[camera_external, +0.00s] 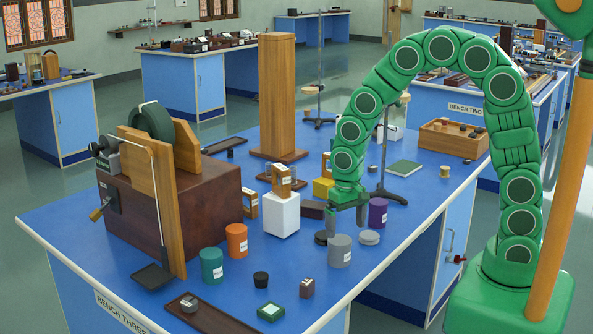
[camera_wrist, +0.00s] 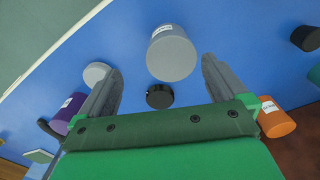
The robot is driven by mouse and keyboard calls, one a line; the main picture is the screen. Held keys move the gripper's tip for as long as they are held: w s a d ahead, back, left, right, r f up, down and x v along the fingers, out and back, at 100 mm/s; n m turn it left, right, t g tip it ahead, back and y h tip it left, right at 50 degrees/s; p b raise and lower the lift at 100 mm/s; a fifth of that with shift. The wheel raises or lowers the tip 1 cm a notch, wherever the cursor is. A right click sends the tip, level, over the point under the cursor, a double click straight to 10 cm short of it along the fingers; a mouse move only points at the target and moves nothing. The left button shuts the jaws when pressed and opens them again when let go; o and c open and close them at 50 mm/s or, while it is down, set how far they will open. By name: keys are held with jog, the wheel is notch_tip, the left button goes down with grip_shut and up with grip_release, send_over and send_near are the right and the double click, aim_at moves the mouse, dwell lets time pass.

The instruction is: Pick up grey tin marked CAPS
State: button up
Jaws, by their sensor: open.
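The grey tin (camera_external: 339,251) stands upright on the blue bench near its front right edge. My gripper (camera_external: 347,214) points down, just behind and above the tin. Its jaws are open and empty. In the wrist view the fingers of my gripper (camera_wrist: 162,66) show on either side of the tin, apart from it.
A dark disc (camera_external: 321,237), a pale grey disc (camera_external: 369,237) and a purple tin (camera_external: 378,213) lie close by. An orange tin (camera_external: 237,241), a teal tin (camera_external: 212,266) and a white block (camera_external: 282,215) stand left. A small green box (camera_external: 271,312) lies in front.

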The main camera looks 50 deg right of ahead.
aim_at(339, 251)
jog(key=shift+w+a+f, duration=0.4)
jog(key=shift+w+f, duration=0.05)
jog(key=shift+f, duration=0.25)
jog(key=shift+a+f, duration=0.2)
jog(key=shift+f, duration=3.6)
jog(key=shift+c, duration=0.5)
jog(key=c, duration=1)
jog(key=shift+c, duration=0.2)
jog(key=shift+r, duration=0.1)
